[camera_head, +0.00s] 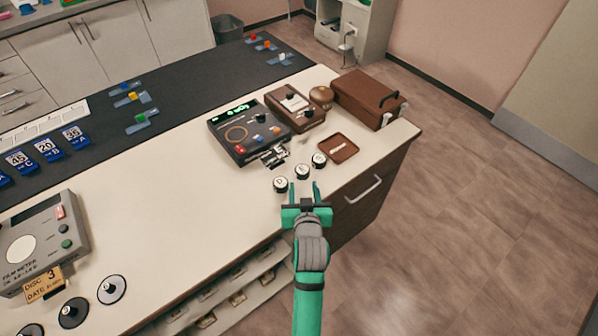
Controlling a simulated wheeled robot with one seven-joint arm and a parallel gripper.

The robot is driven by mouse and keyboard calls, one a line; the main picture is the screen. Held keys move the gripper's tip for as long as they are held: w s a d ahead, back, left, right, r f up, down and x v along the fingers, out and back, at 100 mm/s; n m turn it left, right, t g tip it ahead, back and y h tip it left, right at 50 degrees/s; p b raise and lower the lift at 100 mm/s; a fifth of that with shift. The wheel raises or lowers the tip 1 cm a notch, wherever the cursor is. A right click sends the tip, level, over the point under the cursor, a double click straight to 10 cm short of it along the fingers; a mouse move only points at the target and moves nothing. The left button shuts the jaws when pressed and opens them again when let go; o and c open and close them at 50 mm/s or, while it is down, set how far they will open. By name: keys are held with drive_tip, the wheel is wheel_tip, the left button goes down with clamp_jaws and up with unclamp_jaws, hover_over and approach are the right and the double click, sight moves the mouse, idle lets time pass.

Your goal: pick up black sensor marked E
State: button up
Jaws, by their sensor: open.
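Three small round sensors with white tops and dark sides stand in a slanted row near the counter's front edge. The middle one (302,171) seems to bear the letter E, though the letter is tiny. Its neighbours are the left sensor (280,185) and the right sensor (319,159). My green gripper (304,186) is open and empty, with its two fingers pointing toward the row. The middle sensor shows just beyond and between the fingertips. I cannot tell the gripper's exact height above the counter.
Behind the row are a dark device (227,147), metal parts (273,156) and a brown instrument (294,107). A brown tray (339,137) and brown case (366,97) stand to the right. A drawer handle (364,190) juts from the front.

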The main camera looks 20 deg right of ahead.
sight(303, 176)
drive_tip(key=shift+x, duration=4.15)
drive_tip(key=shift+d+r, duration=0.1)
